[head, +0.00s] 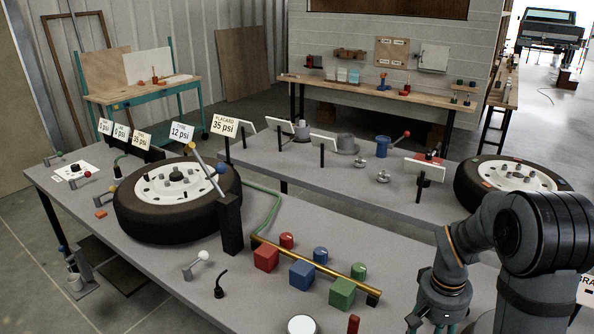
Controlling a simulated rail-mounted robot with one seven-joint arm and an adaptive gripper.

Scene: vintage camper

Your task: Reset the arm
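My arm (535,232) comes in at the lower right of the head view, dark grey with copper-coloured rings. It bends at the elbow and its wrist points down over the front right of the grey table (70,190). My gripper (440,327) is at the bottom edge of the picture, mostly cut off. Its fingertips do not show clearly, so I cannot tell whether it is open or holds anything. A green cube (342,294) stands left of it, and a small red cylinder (353,324) is nearer to it.
A tyre (135,224) lies left, beside a black post (230,222). A brass bar (318,266) runs by the red (266,257) and blue (302,275) cubes. Another tyre (468,190) lies behind my arm. A white disc (302,325) sits at the front. Workbenches stand behind.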

